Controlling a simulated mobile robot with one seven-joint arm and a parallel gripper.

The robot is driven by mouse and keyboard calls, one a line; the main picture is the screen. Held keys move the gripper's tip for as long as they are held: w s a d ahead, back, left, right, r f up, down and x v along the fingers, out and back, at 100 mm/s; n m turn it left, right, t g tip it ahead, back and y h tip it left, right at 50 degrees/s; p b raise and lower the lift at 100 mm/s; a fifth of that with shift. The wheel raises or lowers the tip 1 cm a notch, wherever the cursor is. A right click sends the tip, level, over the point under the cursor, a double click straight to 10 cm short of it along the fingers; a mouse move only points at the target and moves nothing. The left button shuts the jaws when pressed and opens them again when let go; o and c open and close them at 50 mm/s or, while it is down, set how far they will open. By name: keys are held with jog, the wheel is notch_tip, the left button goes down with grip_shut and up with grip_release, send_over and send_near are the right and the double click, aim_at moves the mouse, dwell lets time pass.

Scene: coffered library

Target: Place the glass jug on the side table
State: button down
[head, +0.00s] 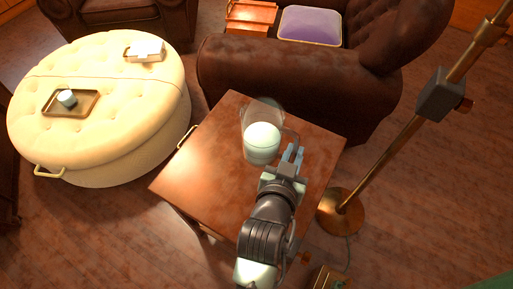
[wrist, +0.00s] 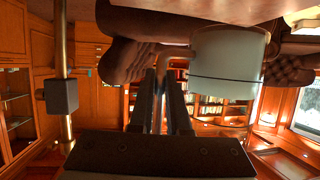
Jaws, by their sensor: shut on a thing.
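The glass jug (head: 262,143), clear with a pale milky content, stands out over the wooden side table (head: 200,165) in the head view. I cannot tell whether its base touches the top. My gripper (head: 294,154) is at the right side of the jug, shut on its handle. In the wrist view the jug (wrist: 228,68) is at the upper right, and my gripper's fingers (wrist: 172,68) meet its handle at the left. The jug looks roughly upright.
A brown leather armchair (head: 270,72) with a purple cushion (head: 310,25) stands behind the table. A brass floor lamp (head: 341,211) stands close on the right. A cream ottoman (head: 100,80) with a tray (head: 88,104) is at the left. The table's left part is bare.

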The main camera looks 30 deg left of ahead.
jog(key=shift+n+y, duration=0.3)
jog(key=shift+y, duration=0.1)
jog(key=a+f+b, duration=0.1)
jog(key=w+a+f+b, duration=0.1)
jog(key=f, duration=0.1)
jog(key=w+a+f+b, duration=0.1)
jog(key=f, duration=0.1)
jog(key=shift+a+f, duration=0.2)
jog(key=shift+a, duration=0.15)
jog(key=shift+w+f+b, duration=0.1)
jog(key=shift+f+b, duration=0.7)
jog(key=shift+f, duration=1.55)
jog(key=shift+f, duration=0.2)
jog(key=c, duration=0.9)
grip_release()
jog(key=shift+r, duration=0.2)
jog(key=p+v, duration=0.2)
jog(key=v, duration=1)
jog(key=shift+p, duration=0.3)
